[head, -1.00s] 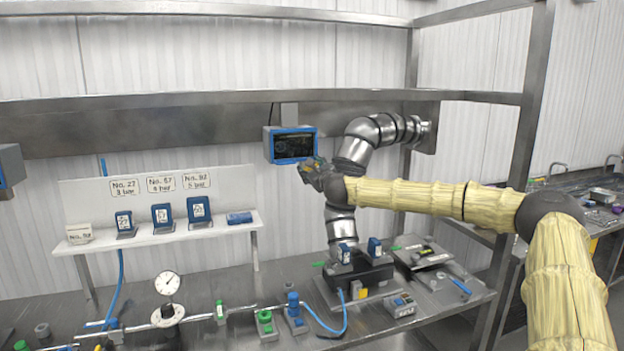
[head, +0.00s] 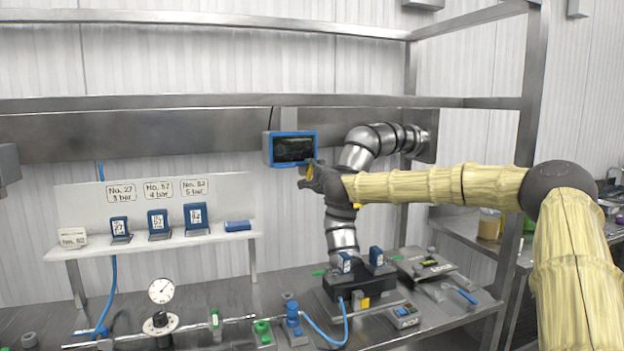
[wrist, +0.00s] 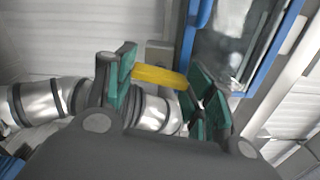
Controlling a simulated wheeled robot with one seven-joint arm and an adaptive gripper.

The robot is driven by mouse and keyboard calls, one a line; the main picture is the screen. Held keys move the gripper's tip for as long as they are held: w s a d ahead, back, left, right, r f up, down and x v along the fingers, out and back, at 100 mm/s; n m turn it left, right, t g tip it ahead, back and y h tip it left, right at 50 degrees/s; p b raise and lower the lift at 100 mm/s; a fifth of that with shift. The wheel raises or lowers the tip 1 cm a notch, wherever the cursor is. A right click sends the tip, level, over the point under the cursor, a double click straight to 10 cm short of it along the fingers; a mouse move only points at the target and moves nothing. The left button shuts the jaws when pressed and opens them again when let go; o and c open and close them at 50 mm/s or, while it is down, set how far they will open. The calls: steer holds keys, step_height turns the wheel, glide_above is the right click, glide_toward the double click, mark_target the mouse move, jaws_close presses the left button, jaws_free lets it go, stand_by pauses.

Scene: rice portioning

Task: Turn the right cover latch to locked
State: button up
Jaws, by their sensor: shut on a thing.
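My gripper (head: 318,178) is beside the lower right corner of the blue-framed dark panel, in front of the metal duct. In the wrist view its green-padded fingers (wrist: 164,88) are on either side of a yellow bar (wrist: 160,77), and it is shut on that bar. The bar looks like a latch handle; it also shows in the head view as a small upright yellow piece (head: 309,171). What the bar is fixed to is hidden by my gripper. Another small yellow piece (head: 357,206) shows on the duct, below my forearm. I cannot read any locked mark.
The blue-framed panel (head: 292,148) is close to my fingers. The jointed metal duct (head: 341,236) runs down behind my gripper to a dark machine (head: 358,283) on the steel bench. A white shelf (head: 160,243) with blue blocks stands at left. A gauge (head: 162,291) is below it.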

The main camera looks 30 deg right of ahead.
steer(key=shift+n+b, duration=0.4)
steer(key=shift+n, duration=0.8)
steer(key=o, duration=0.7)
steer(key=shift+f, duration=0.1)
steer(key=shift+s, duration=0.1)
steer(key=v, duration=1.1)
steer(key=shift+s, duration=0.4)
steer(key=shift+f, duration=0.15)
